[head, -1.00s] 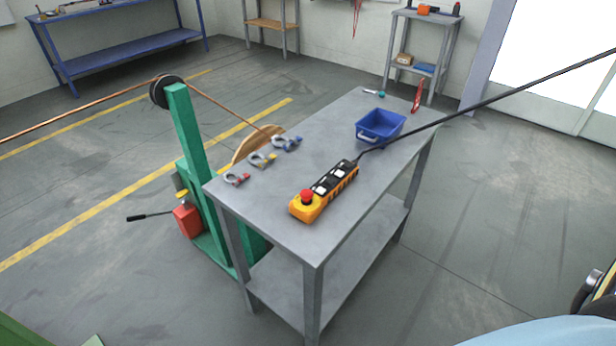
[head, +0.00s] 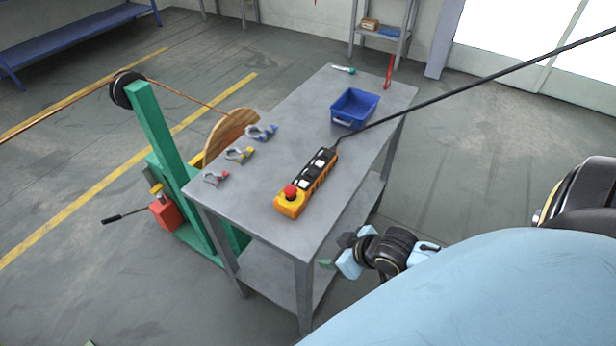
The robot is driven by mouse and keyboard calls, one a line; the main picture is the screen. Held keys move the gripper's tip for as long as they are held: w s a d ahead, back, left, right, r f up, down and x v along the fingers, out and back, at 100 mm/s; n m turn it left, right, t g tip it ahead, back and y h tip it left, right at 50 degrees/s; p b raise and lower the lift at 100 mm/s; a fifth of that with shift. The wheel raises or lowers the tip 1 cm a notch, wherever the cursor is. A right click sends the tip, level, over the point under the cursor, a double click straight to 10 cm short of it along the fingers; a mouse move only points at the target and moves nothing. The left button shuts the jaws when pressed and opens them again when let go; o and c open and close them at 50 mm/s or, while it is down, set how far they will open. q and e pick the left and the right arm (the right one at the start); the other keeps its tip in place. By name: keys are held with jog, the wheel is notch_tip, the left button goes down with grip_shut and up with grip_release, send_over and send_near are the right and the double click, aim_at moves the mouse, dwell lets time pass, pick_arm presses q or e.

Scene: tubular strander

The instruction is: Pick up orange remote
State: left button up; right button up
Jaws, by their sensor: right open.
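The orange remote (head: 306,184) lies on the grey table (head: 255,208). It has a red mushroom button at its near end and black and white buttons along its top. A black cable runs from its far end up to the right. My right gripper (head: 337,260) is at the table's right side, below and to the right of the remote and apart from it. It is open, and nothing shows between its fingers. My left gripper is not in view.
A blue bin (head: 355,106) stands behind the remote, close to the cable (head: 470,91). Several small clamps (head: 239,154) lie along the table's left edge. A green stand (head: 156,140) with a black pulley is left of the table. Bare tabletop surrounds the remote.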

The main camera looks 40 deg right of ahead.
notch_tip(320, 180, up, 4)
jog(key=w, duration=0.1)
jog(key=n+t+y, duration=0.1)
jog(key=t+y, duration=0.2)
jog(key=t, duration=0.1)
send_near(296, 191)
jog(key=x, duration=0.6)
jog(key=shift+d+f+b, duration=0.1)
jog(key=shift+d+b, duration=0.1)
jog(key=shift+b, duration=0.15)
jog(key=shift+a+x, duration=0.2)
jog(key=shift+x, duration=2.75)
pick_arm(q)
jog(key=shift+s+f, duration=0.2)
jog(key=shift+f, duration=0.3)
